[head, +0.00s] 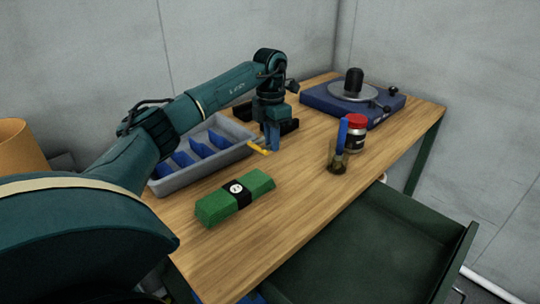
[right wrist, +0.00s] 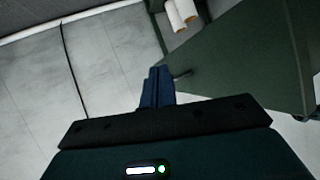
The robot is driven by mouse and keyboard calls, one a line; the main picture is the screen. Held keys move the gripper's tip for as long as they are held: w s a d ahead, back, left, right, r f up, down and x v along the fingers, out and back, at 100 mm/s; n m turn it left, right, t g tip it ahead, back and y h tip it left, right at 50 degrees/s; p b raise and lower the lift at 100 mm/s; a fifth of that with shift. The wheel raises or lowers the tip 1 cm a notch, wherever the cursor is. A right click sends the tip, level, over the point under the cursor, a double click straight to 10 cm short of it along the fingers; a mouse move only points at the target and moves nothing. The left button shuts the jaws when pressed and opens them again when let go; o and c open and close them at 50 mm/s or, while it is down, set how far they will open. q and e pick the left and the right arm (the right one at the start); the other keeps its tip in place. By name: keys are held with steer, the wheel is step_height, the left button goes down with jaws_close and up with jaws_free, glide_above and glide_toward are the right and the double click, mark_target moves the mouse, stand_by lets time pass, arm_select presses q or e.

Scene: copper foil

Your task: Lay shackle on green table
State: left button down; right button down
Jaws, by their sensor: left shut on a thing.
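My left gripper (head: 272,137) is shut on a small yellow piece (head: 259,149), which looks like the shackle. It is held low at the wooden top, just right of the grey tray; I cannot tell whether it touches the wood. The fingers hide part of it. The table (head: 300,205) has a wooden top and a green frame. My right gripper (right wrist: 158,88) shows in the right wrist view, its blue fingers together with nothing seen between them, above the grey floor.
A grey tray (head: 163,186) with blue dividers and a green wrapped bar (head: 217,208) are near the left gripper. A red-lidded jar (head: 356,133), a holder with a blue-handled tool (head: 340,145) and a blue turntable-like device (head: 335,105) stand further right. A green drawer (head: 445,262) is open in front.

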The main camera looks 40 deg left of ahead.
mark_target(272, 166)
arm_select(q)
steer(key=shift+f, duration=2.7)
steer(key=c, duration=1.4)
jaws_free()
steer(key=shift+f, duration=0.1)
steer(key=r, duration=1.2)
steer(key=shift+w+a+r, duration=0.15)
steer(key=shift+a, duration=0.15)
